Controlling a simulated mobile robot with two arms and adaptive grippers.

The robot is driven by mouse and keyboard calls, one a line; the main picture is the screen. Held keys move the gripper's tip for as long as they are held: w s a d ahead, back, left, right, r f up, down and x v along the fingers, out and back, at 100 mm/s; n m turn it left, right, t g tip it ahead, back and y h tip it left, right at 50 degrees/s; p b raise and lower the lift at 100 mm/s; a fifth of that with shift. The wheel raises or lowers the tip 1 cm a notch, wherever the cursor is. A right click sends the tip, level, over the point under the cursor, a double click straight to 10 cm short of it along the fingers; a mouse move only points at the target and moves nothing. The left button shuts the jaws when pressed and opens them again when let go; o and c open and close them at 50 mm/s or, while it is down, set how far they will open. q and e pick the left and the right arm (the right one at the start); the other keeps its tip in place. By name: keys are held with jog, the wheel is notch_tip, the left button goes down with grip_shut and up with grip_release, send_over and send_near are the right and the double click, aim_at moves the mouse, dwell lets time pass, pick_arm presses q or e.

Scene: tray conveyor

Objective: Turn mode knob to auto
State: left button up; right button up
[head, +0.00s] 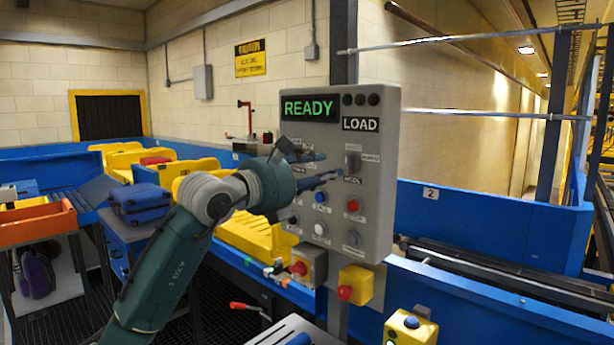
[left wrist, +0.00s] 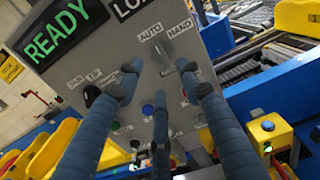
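The grey control panel (head: 338,215) stands upright in front of me. Its grey mode knob (head: 352,162) is on the upper right part, below the LOAD display. The mode knob (left wrist: 162,52) also shows in the left wrist view, just below the AUTO and HAND labels. I cannot tell exactly which label it points at. My left gripper (head: 322,168) is in front of the panel, left of the knob, with its blue-grey fingers spread and nothing between them. In the left wrist view its fingertips (left wrist: 160,72) are near the knob; contact is not clear. My right gripper is not in view.
A black knob (left wrist: 92,96) sits on the panel's left. Blue, red and white buttons are lower on the panel. Red emergency buttons on yellow and grey boxes (head: 355,285) are below it. A blue conveyor wall (head: 480,225) runs to the right.

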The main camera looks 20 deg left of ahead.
pick_arm(q)
jog(key=v, duration=0.5)
jog(key=shift+s, duration=0.15)
